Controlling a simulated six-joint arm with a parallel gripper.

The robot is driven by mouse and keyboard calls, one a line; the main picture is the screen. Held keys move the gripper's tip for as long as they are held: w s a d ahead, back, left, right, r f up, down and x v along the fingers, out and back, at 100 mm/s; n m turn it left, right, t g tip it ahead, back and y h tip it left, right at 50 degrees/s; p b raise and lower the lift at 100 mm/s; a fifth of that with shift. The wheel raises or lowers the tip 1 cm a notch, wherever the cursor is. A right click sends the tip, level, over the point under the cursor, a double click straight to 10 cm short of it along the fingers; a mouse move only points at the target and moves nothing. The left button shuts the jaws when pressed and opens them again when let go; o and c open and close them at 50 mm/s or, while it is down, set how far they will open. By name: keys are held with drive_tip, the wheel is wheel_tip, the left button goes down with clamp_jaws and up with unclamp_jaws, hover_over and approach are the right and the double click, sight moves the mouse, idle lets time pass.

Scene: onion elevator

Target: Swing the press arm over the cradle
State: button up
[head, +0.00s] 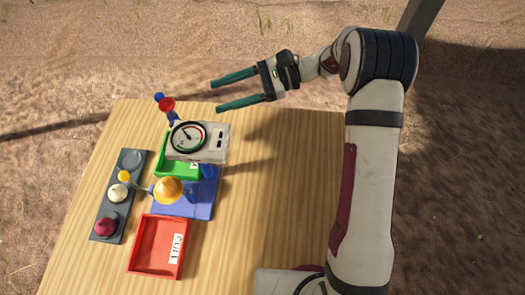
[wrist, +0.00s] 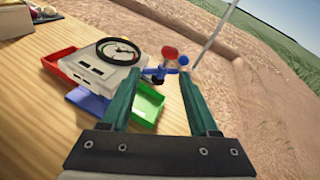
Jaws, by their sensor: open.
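My gripper (head: 215,96) is open and empty above the table's far edge, its two teal fingers pointing left. In the wrist view, the gap between my fingertips (wrist: 160,72) frames a blue post (head: 172,117) with a red knob (head: 166,104) and a blue knob (head: 159,97). These stand behind a white gauge box (head: 213,149), apart from my fingers. A golden onion (head: 168,190) sits over a blue base (head: 198,205). I cannot tell for sure which part is the press arm or the cradle.
A green tray (head: 178,170) lies partly under the gauge box. A red labelled tray (head: 150,247) is at the front. A dark grey rack (head: 112,211) at left holds a white onion (head: 118,192) and a red onion (head: 106,226). The table's right side (head: 280,190) is clear.

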drive_tip(key=s+d+r+n+h, duration=0.2)
drive_tip(key=s+d+h, duration=0.2)
drive_tip(key=s, duration=0.4)
drive_tip(key=s+d+r+n+t+h, duration=0.1)
drive_tip(key=s+d+h, duration=0.3)
drive_tip(key=s, duration=0.5)
drive_tip(key=shift+d+r+n, duration=0.6)
drive_tip(key=shift+d+r, duration=0.05)
drive_tip(key=shift+r, duration=0.2)
